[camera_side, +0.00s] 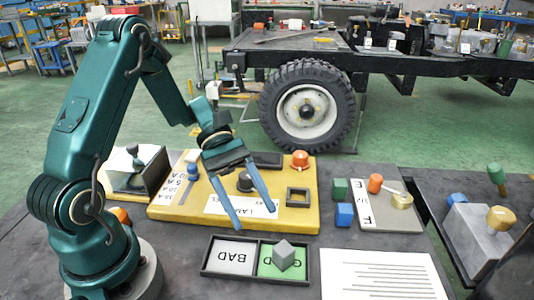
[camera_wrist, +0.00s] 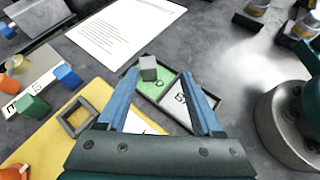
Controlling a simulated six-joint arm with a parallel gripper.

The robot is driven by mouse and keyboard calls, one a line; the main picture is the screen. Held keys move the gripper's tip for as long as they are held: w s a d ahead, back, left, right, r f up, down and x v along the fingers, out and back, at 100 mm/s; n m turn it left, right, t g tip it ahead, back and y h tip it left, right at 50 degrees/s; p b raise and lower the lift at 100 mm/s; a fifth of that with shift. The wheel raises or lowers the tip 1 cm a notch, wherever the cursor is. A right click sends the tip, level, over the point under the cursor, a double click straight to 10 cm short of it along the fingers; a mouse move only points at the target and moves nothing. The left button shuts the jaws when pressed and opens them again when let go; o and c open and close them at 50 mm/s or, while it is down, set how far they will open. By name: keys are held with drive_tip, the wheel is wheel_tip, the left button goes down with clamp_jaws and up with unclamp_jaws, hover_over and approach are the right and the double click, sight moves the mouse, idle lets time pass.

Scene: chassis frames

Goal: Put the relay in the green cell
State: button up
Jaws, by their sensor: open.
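A small grey cube, which I take to be the relay (camera_side: 284,252), sits on the green cell (camera_side: 297,272) of a black-rimmed tray. The green cell carries the word GOOD, partly covered by the cube. The white cell (camera_side: 234,257) beside it reads BAD and is empty. My gripper (camera_side: 255,218) is open and empty over the front part of the yellow board, behind the tray and apart from the cube. In the wrist view the cube (camera_wrist: 148,68) shows beyond my spread fingers (camera_wrist: 160,76), close to the left fingertip in the picture.
The yellow board (camera_side: 175,212) bears a square black frame (camera_side: 298,197), an orange knob (camera_side: 299,160) and a slider with a blue knob (camera_side: 193,171). Green and blue blocks (camera_side: 344,214) stand to the right. A printed sheet (camera_side: 380,275) lies flat right of the tray.

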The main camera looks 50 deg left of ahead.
drive_tip(key=s+a+r+m+t+y, duration=0.2)
drive_tip(key=s+r+m+t+y, duration=0.4)
drive_tip(key=m+y, duration=0.6)
wheel_tip(320, 180, up, 3)
drive_tip(key=s+m, duration=0.1)
drive_tip(key=m, duration=0.2)
drive_tip(key=shift+s+m+t, duration=0.3)
drive_tip(key=shift+s+t, duration=0.1)
drive_tip(key=shift+f, duration=0.1)
